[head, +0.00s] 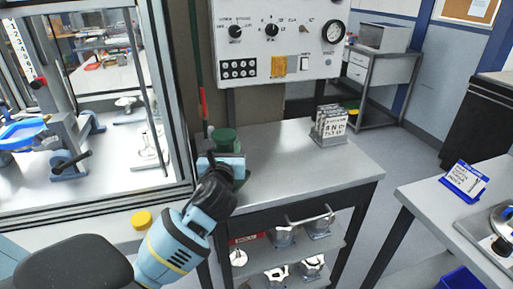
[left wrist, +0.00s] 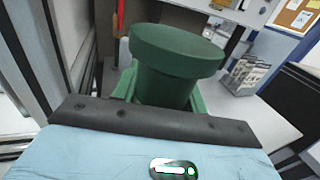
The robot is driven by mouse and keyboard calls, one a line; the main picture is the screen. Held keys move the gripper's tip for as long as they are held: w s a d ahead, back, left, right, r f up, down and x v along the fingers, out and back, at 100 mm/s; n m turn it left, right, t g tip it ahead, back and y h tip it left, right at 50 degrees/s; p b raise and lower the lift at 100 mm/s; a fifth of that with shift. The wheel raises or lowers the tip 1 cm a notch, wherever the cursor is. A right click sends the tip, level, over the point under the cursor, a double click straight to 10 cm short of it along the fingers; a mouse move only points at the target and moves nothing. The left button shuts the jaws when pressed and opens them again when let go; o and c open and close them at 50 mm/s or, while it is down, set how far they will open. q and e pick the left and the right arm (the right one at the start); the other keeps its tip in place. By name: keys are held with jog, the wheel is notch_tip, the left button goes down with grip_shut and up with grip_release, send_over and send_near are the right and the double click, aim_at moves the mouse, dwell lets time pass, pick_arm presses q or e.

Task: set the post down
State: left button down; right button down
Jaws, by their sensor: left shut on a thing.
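The post is green, with a wide round cap on a narrower stem. It shows in the head view (head: 224,139) at the back left of the grey bench (head: 290,165), and large in the left wrist view (left wrist: 172,52). It looks about upright. My left gripper (head: 222,160) is shut on the post, below its cap. The gripper body hides the post's lower end, so I cannot tell whether it touches the bench top. Green pieces flank the stem in the left wrist view. My right gripper is not in view.
A rack of printed cards (head: 330,125) stands at the bench's back right. The bench top between is clear. A glazed enclosure (head: 185,100) is close on the left. A control panel (head: 275,40) hangs behind. Metal parts (head: 280,236) sit on the shelves below. A yellow disc (head: 141,219) lies at the left.

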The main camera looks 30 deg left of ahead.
pick_arm(q)
jog(key=w+b, duration=0.1)
jog(key=w, duration=0.8)
jog(key=shift+w+d+f, duration=0.25)
jog(key=shift+w+d, duration=0.1)
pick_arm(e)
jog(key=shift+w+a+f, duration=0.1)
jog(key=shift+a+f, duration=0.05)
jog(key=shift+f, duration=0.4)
